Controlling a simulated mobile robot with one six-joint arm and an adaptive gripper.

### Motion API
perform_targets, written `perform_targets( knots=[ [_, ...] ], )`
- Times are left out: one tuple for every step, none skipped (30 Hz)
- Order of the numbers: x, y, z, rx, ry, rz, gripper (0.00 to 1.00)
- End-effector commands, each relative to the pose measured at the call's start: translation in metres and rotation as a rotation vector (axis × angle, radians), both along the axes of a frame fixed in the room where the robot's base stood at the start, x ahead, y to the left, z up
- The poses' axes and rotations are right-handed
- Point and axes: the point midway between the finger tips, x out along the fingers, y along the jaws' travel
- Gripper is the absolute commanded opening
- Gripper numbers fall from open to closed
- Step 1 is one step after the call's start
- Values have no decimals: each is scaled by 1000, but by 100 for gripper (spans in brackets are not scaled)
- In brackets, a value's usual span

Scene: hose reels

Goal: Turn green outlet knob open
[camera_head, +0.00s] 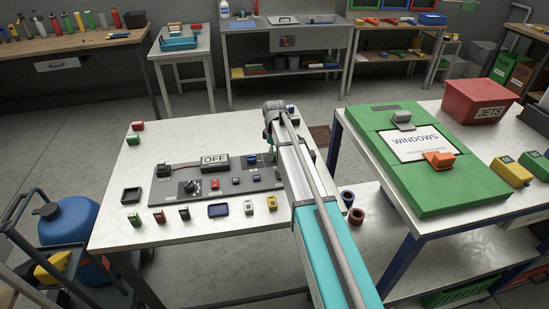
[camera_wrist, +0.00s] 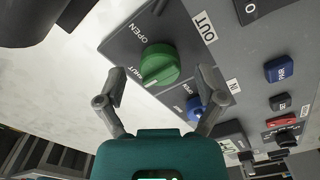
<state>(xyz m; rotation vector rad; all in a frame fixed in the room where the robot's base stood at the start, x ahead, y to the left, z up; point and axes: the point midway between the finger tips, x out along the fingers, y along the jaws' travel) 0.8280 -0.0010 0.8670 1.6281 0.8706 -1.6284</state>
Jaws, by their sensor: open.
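The green outlet knob (camera_wrist: 159,64) is in the upper middle of the wrist view, on a grey panel. OUT is printed to its right, OPEN above left and SHUT at lower left. Its white mark is on the lower-left side, towards SHUT. My gripper (camera_wrist: 160,85) is open, with one finger on each side of the knob's lower part in the picture. I cannot tell whether the fingers touch it. A blue knob (camera_wrist: 194,103) labelled IN is beside the right finger. In the head view my arm hides most of the knob's area.
The grey panel (camera_head: 172,203) lies on a white table (camera_head: 105,237) with an OFF sign (camera_head: 215,162) and several small buttons. To the right, another table holds a green board (camera_head: 439,196) and a red JETS bin (camera_head: 476,103). A blue tank (camera_head: 70,228) stands at left.

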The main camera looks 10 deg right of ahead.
Motion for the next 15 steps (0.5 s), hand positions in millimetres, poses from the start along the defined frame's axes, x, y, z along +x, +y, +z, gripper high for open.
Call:
perform_targets(
  knots=[
    [0, 0, -4, 0, 0, 0, 87],
    [0, 0, -5, 0, 0, 0, 87],
    [0, 0, -6, 0, 0, 0, 87],
    [0, 0, -6, 0, 0, 0, 87],
    [0, 0, -6, 0, 0, 0, 87],
    [0, 0, -7, 0, 0, 0, 87],
    [0, 0, -7, 0, 0, 1, 87],
    [0, 0, -7, 0, 0, 1, 87],
    [0, 0, -7, 0, 0, 1, 87],
    [0, 0, -7, 0, 0, 1, 87],
    [0, 1, -7, 0, 0, 1, 87],
    [0, 1, -6, 0, 0, 1, 87],
    [0, 1, -6, 0, 0, 1, 87],
    [0, 1, -6, 0, 0, 1, 87],
    [0, 1, -6, 0, 0, 1, 87]
  ],
)
